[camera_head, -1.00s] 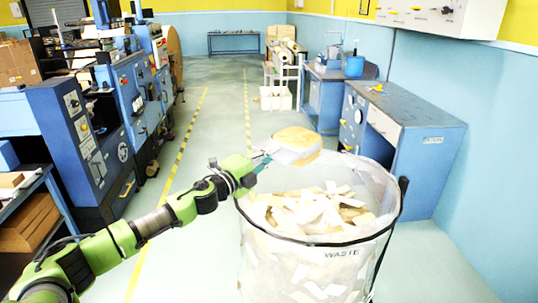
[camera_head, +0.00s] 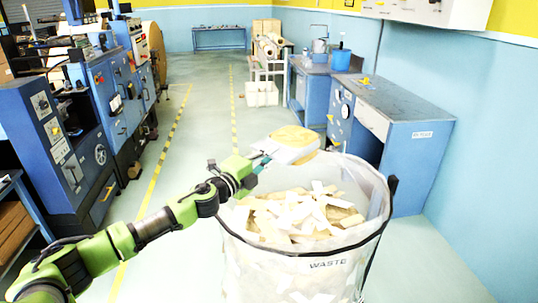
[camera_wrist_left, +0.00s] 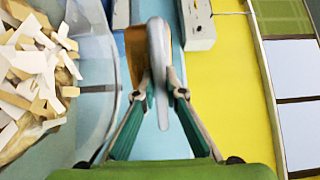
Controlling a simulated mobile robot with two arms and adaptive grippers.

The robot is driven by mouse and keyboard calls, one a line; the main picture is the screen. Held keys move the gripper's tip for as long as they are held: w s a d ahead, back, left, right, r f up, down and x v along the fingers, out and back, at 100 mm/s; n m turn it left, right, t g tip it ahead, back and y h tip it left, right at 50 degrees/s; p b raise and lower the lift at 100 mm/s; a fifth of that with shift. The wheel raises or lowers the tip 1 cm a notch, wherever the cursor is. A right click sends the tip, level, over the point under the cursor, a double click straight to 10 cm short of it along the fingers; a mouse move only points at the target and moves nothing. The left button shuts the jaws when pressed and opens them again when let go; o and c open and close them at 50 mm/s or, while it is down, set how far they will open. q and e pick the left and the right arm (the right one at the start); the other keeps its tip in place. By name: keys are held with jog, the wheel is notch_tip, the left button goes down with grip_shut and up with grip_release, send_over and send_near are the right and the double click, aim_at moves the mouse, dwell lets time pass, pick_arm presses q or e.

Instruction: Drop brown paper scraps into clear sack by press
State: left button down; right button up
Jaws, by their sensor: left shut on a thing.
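My left gripper (camera_head: 262,161) is shut on a brown and white paper piece (camera_head: 291,145), which looks like a pad or folded scrap. It is held above the far rim of the clear sack (camera_head: 300,285). In the left wrist view the piece (camera_wrist_left: 158,50) is edge-on between the two green fingers (camera_wrist_left: 160,88). The sack stands open on the floor with a dark rim and a "WASTE" label. White and brown paper scraps (camera_head: 300,215) fill much of it and also show at the left of the wrist view (camera_wrist_left: 35,75). My right gripper is not in view.
A blue press (camera_head: 70,150) stands along the left, beyond a yellow floor line (camera_head: 160,165). A blue desk (camera_head: 415,160) stands behind the sack at the right. The aisle floor between is clear.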

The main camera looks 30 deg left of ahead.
pick_arm(q)
jog(key=shift+s+r, duration=0.1)
jog(key=shift+r, duration=0.05)
jog(key=c, duration=2)
grip_release()
jog(key=shift+v, duration=6)
jog(key=shift+d, duration=0.1)
